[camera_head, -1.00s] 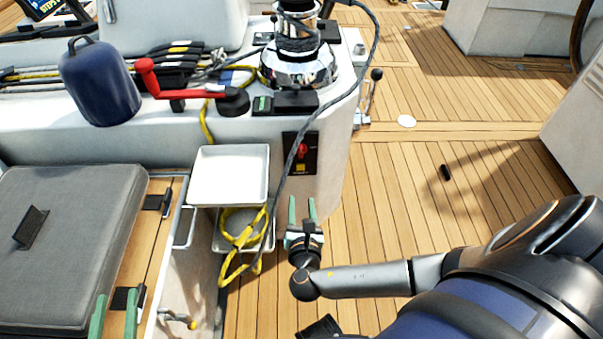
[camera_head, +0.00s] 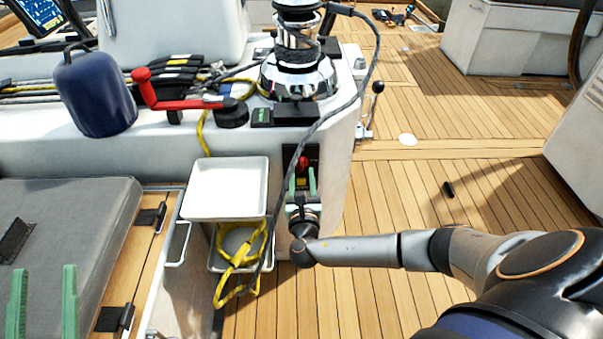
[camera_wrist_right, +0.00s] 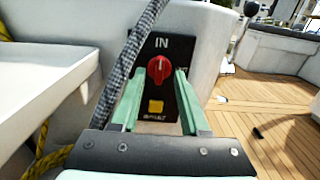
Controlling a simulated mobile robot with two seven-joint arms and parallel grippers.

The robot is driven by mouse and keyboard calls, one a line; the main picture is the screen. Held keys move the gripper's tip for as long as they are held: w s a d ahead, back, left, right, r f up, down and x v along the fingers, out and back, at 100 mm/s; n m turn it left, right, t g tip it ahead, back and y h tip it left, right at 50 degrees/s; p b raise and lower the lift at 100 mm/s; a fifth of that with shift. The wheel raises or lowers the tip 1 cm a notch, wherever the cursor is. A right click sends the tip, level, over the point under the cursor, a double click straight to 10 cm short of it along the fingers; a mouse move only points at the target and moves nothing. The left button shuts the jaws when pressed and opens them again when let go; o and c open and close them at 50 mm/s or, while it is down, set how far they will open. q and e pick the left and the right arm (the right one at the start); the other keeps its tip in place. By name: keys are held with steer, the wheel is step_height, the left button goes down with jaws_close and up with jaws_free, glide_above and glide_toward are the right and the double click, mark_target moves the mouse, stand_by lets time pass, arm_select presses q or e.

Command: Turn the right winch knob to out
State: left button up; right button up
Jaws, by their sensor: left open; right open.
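The winch knob (camera_head: 303,161) is red and sits on a black panel (camera_head: 313,153) on the white console's front face. In the right wrist view the knob (camera_wrist_right: 160,68) stands below the word IN, with a yellow square below it. Its label to the right is partly hidden by a finger. My right gripper (camera_head: 302,180) is open and empty just in front of the panel. In the right wrist view its green fingers (camera_wrist_right: 157,90) lie either side of the knob; contact cannot be told. My left gripper (camera_head: 43,290) is open and empty over the grey cushion.
A grey rope (camera_head: 320,122) hangs from the chrome winch (camera_head: 300,70) down past the panel's left side. A white tray (camera_head: 200,215) and yellow rope (camera_head: 238,262) are left of my right gripper. Open wooden deck (camera_head: 430,200) lies to the right.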

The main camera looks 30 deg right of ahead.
mark_target(301, 164)
arm_select(q)
steer(key=shift+s+d+r+m+t+h, duration=0.1)
steer(key=shift+s+r+m+h, duration=0.3)
steer(key=shift+r, duration=0.2)
steer(key=shift+s+d+r+m+t+h, duration=0.1)
steer(key=shift+s+r+m+h, duration=0.15)
steer(key=shift+r+h, duration=0.3)
steer(key=shift+s+r+m+t+h, duration=0.1)
steer(key=shift+s+r+m+h, duration=0.25)
steer(key=shift+r, duration=0.35)
arm_select(e)
steer(key=shift+x, duration=1.25)
steer(key=shift+c, duration=0.2)
jaws_close()
